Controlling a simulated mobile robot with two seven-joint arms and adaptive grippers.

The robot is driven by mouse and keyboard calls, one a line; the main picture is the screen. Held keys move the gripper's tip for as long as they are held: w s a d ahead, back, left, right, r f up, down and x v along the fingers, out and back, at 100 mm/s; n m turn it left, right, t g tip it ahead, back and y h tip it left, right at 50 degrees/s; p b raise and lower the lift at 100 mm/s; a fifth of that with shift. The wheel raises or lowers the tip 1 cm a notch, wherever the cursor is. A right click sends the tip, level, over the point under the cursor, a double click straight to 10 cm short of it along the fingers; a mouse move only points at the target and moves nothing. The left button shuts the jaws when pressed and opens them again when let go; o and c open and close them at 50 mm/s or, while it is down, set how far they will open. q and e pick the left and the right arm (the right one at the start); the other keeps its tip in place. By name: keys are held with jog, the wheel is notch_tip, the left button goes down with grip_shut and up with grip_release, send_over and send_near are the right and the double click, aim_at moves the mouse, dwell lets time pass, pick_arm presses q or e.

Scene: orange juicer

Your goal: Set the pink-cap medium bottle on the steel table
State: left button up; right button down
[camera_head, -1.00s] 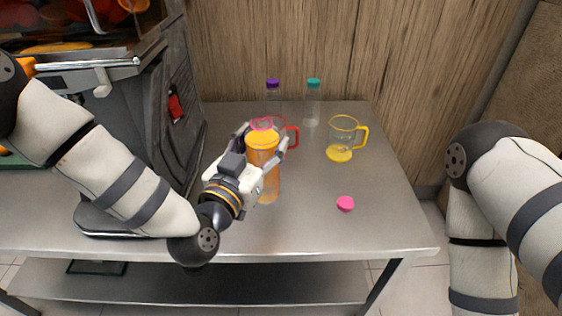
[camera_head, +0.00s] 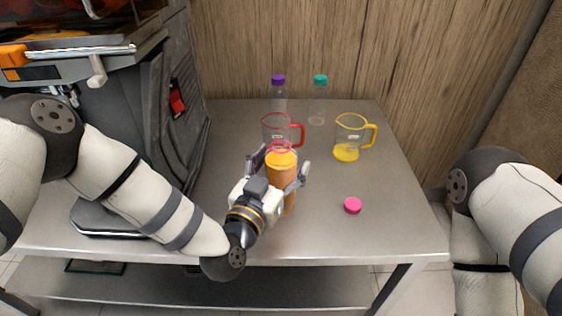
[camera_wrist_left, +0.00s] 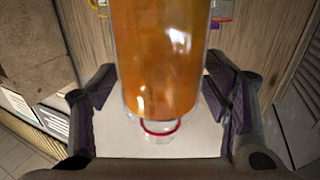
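The medium bottle (camera_head: 283,180) is full of orange juice and has a pink ring at its open mouth. It is upright in my left gripper (camera_head: 281,166), over the front middle of the steel table (camera_head: 340,238). The gripper's fingers lie on both sides of the bottle. In the left wrist view the juice-filled bottle (camera_wrist_left: 160,60) fills the space between the finger pads. I cannot tell if the bottle's base touches the table. The pink cap (camera_head: 352,205) lies loose on the table to the right. My right gripper is out of view.
A red-handled pitcher (camera_head: 272,128) stands just behind the bottle. A yellow-handled pitcher (camera_head: 349,140) with some juice is behind the cap. Purple-cap (camera_head: 279,95) and teal-cap (camera_head: 318,100) bottles stand by the wall. The juicer (camera_head: 150,120) is at left. The table's right front is clear.

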pick_arm(q)
jog(key=shift+s+r, duration=0.1)
jog(key=shift+r, duration=0.15)
jog(key=p+v, duration=0.1)
jog(key=v, duration=1.1)
jog(key=s+a+f+g+y, duration=0.1)
jog(key=s+a+f+g, duration=0.3)
jog(key=s+f, duration=0.45)
jog(key=s+a+f+g+y, duration=0.1)
jog(key=s+f+g, duration=0.6)
jog(key=f, duration=0.3)
jog(key=s+a+n+g+y, duration=0.2)
jog(key=s+a+g, duration=0.2)
jog(key=s, duration=0.5)
jog(key=s+a+f+n+g+y+p, duration=0.1)
jog(key=s+a+g, duration=0.3)
jog(key=s+a, duration=0.4)
jog(key=shift+s+a+f+n+y, duration=0.35)
jog(key=shift+s+n+y, duration=0.55)
jog(key=shift+s, duration=0.35)
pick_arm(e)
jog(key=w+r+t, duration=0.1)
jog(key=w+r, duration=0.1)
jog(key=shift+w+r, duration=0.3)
